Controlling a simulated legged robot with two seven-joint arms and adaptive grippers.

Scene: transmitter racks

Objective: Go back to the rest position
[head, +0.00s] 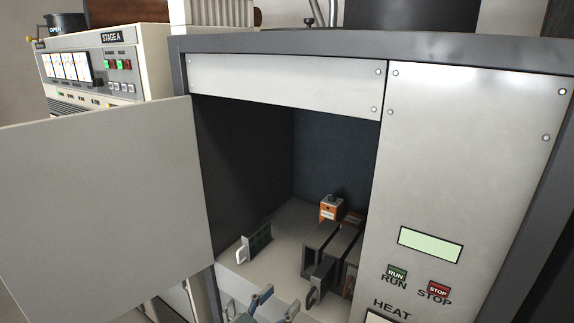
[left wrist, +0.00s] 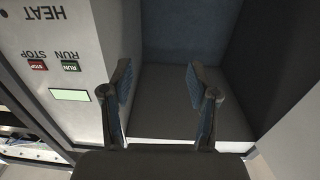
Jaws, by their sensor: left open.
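My left gripper (head: 280,299) shows at the bottom edge of the head view, in front of the lower part of an open cabinet compartment. In the left wrist view its two blue-padded fingers (left wrist: 157,78) are spread wide with nothing between them. The dark compartment (left wrist: 185,105) lies beyond the fingers in that view, which is upside down. Most of my left arm is out of the head view. My right gripper is in neither view.
The cabinet door (head: 105,195) stands open at left. Inside are a small board with a white handle (head: 256,244), dark slotted modules (head: 325,250) and an orange box (head: 332,207). The RUN/STOP panel (head: 455,150) borders the opening on the right.

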